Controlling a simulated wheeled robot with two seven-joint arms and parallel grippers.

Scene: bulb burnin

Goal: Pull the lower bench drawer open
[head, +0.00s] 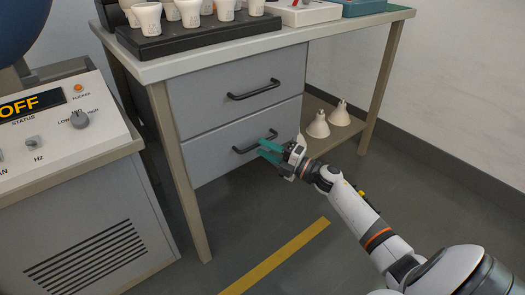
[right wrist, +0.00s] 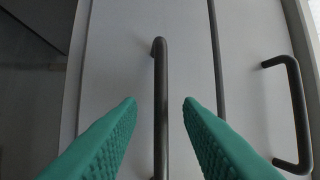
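The lower bench drawer (head: 225,153) is grey and flush with the bench front, directly below the upper drawer (head: 210,97). Its dark bar handle (head: 244,149) is partly hidden behind my right gripper (head: 268,150). In the right wrist view the lower handle (right wrist: 161,100) runs between the two green fingertips of my right gripper (right wrist: 160,104), with a gap on each side. That gripper is open and holds nothing. The upper drawer's handle (right wrist: 302,115) shows at the right of that view. My left gripper is not in view.
The bench top (head: 240,43) carries a black tray (head: 190,42) of white bulbs. Two white lamps (head: 318,126) stand on the lower shelf, right of the drawers. A control console (head: 70,190) is at the left. The floor before the drawers is clear, with a yellow stripe (head: 275,258).

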